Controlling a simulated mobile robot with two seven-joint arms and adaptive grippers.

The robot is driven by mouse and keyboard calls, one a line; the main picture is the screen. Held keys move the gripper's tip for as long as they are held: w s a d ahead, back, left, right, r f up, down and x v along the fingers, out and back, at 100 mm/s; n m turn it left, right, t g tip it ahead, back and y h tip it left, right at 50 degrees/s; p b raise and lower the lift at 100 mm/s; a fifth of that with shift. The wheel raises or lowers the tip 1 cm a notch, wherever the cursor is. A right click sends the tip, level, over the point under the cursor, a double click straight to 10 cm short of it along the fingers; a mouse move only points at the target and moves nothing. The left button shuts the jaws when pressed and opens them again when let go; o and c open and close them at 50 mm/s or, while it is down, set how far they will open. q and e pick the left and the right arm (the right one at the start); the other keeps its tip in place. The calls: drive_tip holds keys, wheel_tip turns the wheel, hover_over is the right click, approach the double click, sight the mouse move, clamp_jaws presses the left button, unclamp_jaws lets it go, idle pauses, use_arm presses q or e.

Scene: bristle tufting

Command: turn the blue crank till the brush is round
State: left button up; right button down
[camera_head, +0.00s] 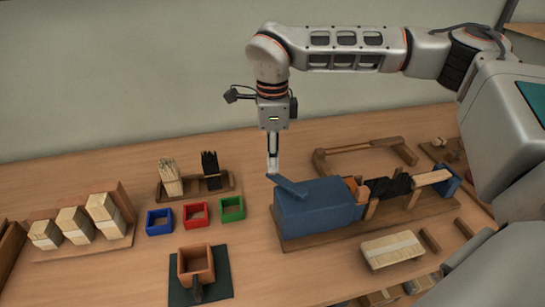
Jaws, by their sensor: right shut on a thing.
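The blue crank (290,187) is a flat blue arm on top of the left end of a blue machine box (315,210). My right gripper (272,170) points straight down and is shut on the crank's outer left end. The brush lies along the machine's wooden base to the right of the box. Its black bristles (390,188) show as uneven dark tufts, and a pale wooden handle (433,177) reaches right to a blue end support (448,181). I cannot tell how round the brush is. My left gripper is not in view.
A wooden frame (365,148) stands behind the machine and a pale wrapped block (392,250) lies in front. Blue (159,222), red (196,214) and green (231,208) boxes stand left. Behind them is a rack (226,188) of bristle bundles. Bare table lies between the boxes and machine.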

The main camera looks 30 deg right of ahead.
drive_tip(key=shift+s+a+r+n+p, duration=0.25)
drive_tip(key=shift+a+n+p, duration=0.4)
drive_tip(key=shift+p, duration=0.3)
drive_tip(key=s+a+n+p, duration=0.4)
drive_tip(key=s+n+p, duration=0.1)
drive_tip(key=n, duration=0.3)
drive_tip(key=shift+f+p, duration=0.3)
drive_tip(key=shift+p, duration=0.05)
drive_tip(key=shift+s+a, duration=0.2)
drive_tip(key=shift+s, duration=0.1)
